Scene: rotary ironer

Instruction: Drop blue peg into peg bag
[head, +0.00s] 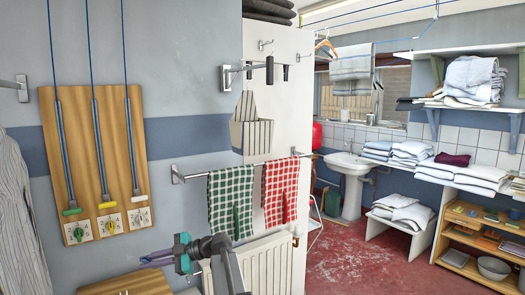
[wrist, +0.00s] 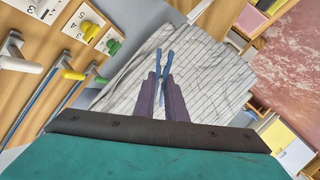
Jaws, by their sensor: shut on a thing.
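My gripper (wrist: 163,98) is shut on a blue peg (wrist: 166,62), which sticks out beyond the purple fingertips in the wrist view. In the head view my gripper (head: 160,257) is low, left of centre, pointing left; the peg is too small to make out clearly there. The peg bag (head: 252,137), pale with dark stripes, hangs on the white panel under a metal rail in the head view. My gripper is below and left of the bag, well apart from it. I cannot tell whether the pale lined surface in the wrist view is the bag.
A wooden board (head: 97,165) with cords and coloured knobs hangs on the left wall. A towel bar (head: 245,166) carries a green checked towel (head: 231,200) and a red one (head: 281,190). A radiator (head: 267,265) stands below. Red floor (head: 365,260) is open at right.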

